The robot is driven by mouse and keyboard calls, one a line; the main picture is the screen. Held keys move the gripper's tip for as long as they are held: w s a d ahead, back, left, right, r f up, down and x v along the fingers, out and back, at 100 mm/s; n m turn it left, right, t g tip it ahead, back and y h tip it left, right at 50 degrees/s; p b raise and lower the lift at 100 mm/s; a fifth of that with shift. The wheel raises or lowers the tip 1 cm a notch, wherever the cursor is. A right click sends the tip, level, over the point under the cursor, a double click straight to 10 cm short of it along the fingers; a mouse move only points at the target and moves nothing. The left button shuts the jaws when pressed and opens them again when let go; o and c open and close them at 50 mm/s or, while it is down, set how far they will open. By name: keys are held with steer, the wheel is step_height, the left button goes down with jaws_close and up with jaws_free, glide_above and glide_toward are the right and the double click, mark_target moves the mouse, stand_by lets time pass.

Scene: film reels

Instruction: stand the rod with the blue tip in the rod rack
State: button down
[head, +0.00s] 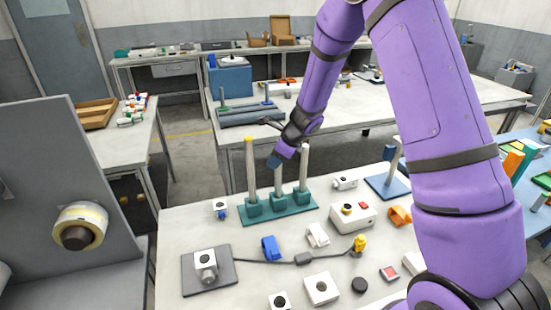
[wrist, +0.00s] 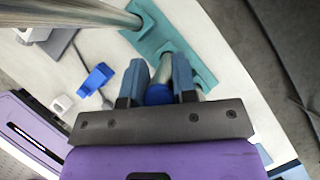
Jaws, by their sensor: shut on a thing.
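The teal rod rack (head: 309,210) stands on the near white table, and part of it shows in the wrist view (wrist: 198,75). The rod with the blue tip (wrist: 160,95) is between my gripper's two blue-grey fingers (wrist: 159,80), held near its top. In the head view this rod (head: 278,181) stands upright at the rack's middle socket; its lower end appears to be in the socket. My gripper (head: 275,160) is shut on it from above and hides its tip there. A yellow-tipped rod (head: 251,170) stands in the left socket and a pale-topped rod (head: 303,170) in the right.
The neighbouring rods stand close on both sides of my gripper. A blue stand with a rod (head: 388,186), a white box with buttons (head: 352,217), a blue clip (head: 270,248) and a grey plate (head: 222,275) lie around the rack. A grey panel (head: 50,180) rises at left.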

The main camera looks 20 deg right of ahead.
steer(key=shift+f, duration=1.8)
steer(key=c, duration=0.8)
jaws_free()
steer(key=v, duration=1)
steer(key=shift+s+d+r, duration=0.1)
steer(key=shift+r, duration=0.25)
steer(key=shift+r, duration=0.1)
